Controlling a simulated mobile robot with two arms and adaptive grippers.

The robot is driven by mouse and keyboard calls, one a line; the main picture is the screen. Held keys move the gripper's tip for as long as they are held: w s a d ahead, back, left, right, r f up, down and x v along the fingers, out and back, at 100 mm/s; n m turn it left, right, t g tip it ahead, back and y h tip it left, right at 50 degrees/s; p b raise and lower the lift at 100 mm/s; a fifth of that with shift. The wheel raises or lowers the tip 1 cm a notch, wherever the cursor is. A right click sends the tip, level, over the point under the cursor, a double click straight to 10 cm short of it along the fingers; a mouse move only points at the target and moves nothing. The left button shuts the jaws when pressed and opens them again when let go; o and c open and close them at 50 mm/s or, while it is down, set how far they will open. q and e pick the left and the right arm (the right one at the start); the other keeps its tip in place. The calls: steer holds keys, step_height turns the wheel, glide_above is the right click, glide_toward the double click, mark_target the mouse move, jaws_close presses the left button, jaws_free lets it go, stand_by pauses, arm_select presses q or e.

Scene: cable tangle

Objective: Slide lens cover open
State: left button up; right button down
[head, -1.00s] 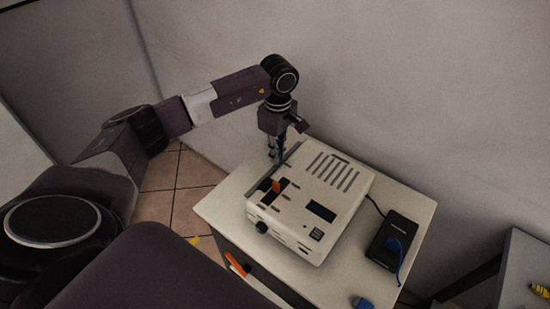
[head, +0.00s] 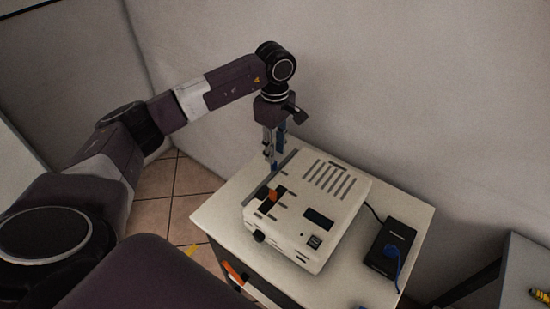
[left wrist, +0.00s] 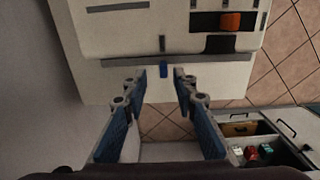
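A cream projector-like device (head: 335,213) sits on the white table. Its top carries a dark slot with an orange block (head: 272,196), which also shows in the left wrist view (left wrist: 231,21). A grey rail (left wrist: 205,61) runs along one edge, with a small blue tab (left wrist: 164,70) on it. I cannot tell for sure which part is the lens cover. My left gripper (head: 272,163) points down at the device's left edge. In the left wrist view its blue-padded fingers (left wrist: 162,84) are apart, with the tab just beyond the gap between their tips. My right gripper is not in view.
A black box (head: 391,247) with a blue cable lies right of the device. A wall (head: 400,90) stands close behind the table. Below the table edge, an open compartment (left wrist: 255,150) holds small coloured items. Tiled floor (head: 170,190) shows at left.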

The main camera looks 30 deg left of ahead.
arm_select(q)
step_height(320, 180, up, 8)
steer(key=shift+f, duration=0.25)
stand_by(0.5)
